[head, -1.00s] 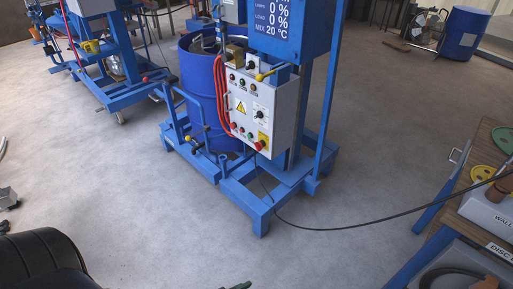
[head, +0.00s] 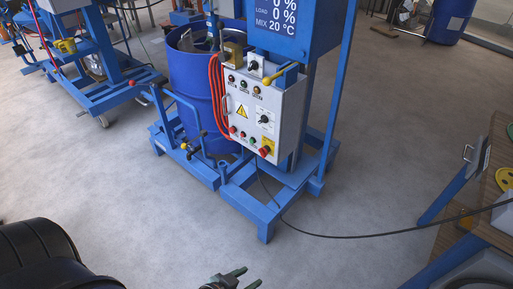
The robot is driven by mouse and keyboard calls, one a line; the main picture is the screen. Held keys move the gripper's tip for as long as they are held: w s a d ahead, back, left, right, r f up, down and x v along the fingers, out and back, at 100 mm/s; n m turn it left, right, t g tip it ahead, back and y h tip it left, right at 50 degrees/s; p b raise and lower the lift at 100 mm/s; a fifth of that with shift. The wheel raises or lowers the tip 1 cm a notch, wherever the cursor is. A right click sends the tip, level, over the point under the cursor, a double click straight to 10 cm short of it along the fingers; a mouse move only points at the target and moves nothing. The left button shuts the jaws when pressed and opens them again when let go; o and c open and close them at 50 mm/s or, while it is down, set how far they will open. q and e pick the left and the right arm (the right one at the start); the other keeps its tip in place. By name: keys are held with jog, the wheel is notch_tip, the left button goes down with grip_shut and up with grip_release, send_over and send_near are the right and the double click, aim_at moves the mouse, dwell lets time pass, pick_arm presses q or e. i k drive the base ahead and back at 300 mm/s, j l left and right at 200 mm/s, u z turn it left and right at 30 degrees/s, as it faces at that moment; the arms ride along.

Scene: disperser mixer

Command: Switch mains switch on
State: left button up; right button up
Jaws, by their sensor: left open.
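A grey control box (head: 258,112) with a yellow warning triangle hangs on the front of the blue mixer frame. On its face are a black rotary knob (head: 264,118) on a white plate, a red knob (head: 265,151) on a yellow plate, and several small buttons and lamps. No label that reads as mains is legible, so I cannot tell which is the mains switch. My left gripper (head: 247,278) shows at the bottom edge, with its green-tipped fingers apart and empty. It is well in front of and below the box, touching nothing. My right gripper is not in view.
A blue drum (head: 198,85) stands in the mixer frame, with red hoses beside the box. A blue display panel (head: 290,25) is above. A black cable (head: 385,235) runs across the floor to a wooden bench (head: 468,215) at right. Grey floor before the frame is clear.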

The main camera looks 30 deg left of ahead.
aim_at(263, 152)
jog(key=i+j+z, duration=0.1)
jog(key=j, duration=0.6)
jog(key=i+j, duration=0.2)
jog(key=j, duration=0.55)
jog(key=i+j+z, duration=0.15)
jog(key=j, duration=0.55)
jog(key=i+j+z, duration=0.1)
jog(key=j, duration=0.65)
jog(key=i+j, duration=0.1)
jog(key=j, duration=0.65)
jog(key=z, duration=0.05)
